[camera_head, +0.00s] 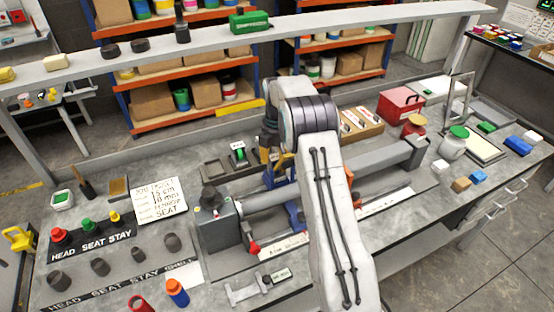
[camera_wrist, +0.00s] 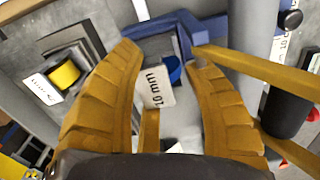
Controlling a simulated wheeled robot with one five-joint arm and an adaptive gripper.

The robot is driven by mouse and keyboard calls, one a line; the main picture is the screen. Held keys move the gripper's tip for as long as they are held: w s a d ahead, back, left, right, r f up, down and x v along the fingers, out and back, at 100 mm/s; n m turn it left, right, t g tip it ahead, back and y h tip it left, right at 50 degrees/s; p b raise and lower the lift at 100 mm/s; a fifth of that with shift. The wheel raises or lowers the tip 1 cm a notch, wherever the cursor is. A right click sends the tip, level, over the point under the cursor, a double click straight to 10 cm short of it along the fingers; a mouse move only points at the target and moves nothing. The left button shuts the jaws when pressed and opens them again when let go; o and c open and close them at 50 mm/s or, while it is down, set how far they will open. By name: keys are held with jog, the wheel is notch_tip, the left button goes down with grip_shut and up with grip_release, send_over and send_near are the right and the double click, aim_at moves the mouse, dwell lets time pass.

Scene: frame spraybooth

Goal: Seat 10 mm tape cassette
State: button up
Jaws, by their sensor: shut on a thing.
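My gripper (camera_wrist: 166,58) has its yellow fingers closed around the tape cassette (camera_wrist: 156,90), which has a white label reading "10 mm" and a blue roll. The cassette looks tilted between the fingers. A blue bracket (camera_wrist: 185,33) is just beyond the fingertips; I cannot tell whether the cassette touches it. In the head view, my gripper (camera_head: 274,157) is above the bench fixture, and my arm hides the cassette there.
Another cassette with a yellow roll (camera_wrist: 65,75) sits to the left in the wrist view. A green-roll cassette (camera_head: 238,152) is in the head view.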

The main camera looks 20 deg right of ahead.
jog(key=shift+f+b, duration=0.35)
jog(key=shift+f, duration=0.35)
dwell(1.5)
jog(key=o, duration=1.7)
jog(key=shift+o, duration=0.2)
jog(key=shift+r, duration=0.2)
